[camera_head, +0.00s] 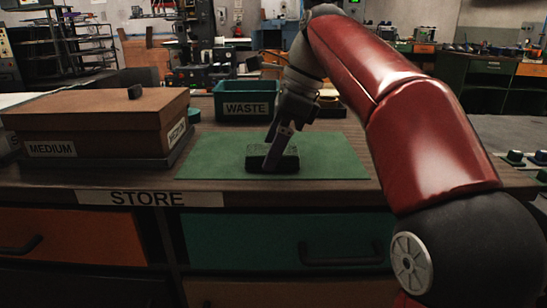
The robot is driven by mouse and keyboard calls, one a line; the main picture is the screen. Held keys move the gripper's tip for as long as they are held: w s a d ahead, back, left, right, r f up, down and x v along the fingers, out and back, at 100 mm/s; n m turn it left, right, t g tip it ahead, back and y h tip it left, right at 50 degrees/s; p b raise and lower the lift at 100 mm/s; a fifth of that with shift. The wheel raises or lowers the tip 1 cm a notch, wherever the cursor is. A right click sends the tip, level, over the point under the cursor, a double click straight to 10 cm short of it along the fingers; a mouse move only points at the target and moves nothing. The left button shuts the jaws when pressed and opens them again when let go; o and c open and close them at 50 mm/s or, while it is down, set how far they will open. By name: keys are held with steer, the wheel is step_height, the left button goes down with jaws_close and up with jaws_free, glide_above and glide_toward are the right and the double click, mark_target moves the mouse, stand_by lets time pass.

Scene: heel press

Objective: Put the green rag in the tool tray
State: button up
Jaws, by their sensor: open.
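I cannot make out a tray marked for tools in this view.
A lidded brown box (95,122) labelled MEDIUM stands on the left of the bench on a dark base. A teal bin (229,107) labelled WASTE stands behind the mat. The bench front carries a STORE label (146,198) above drawers. The mat's right part is clear.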

steer(key=shift+f, duration=0.2)
stand_by(0.3)
steer(key=c, duration=1.1)
steer(key=shift+r, duration=0.25)
steer(key=shift+c, duration=0.2)
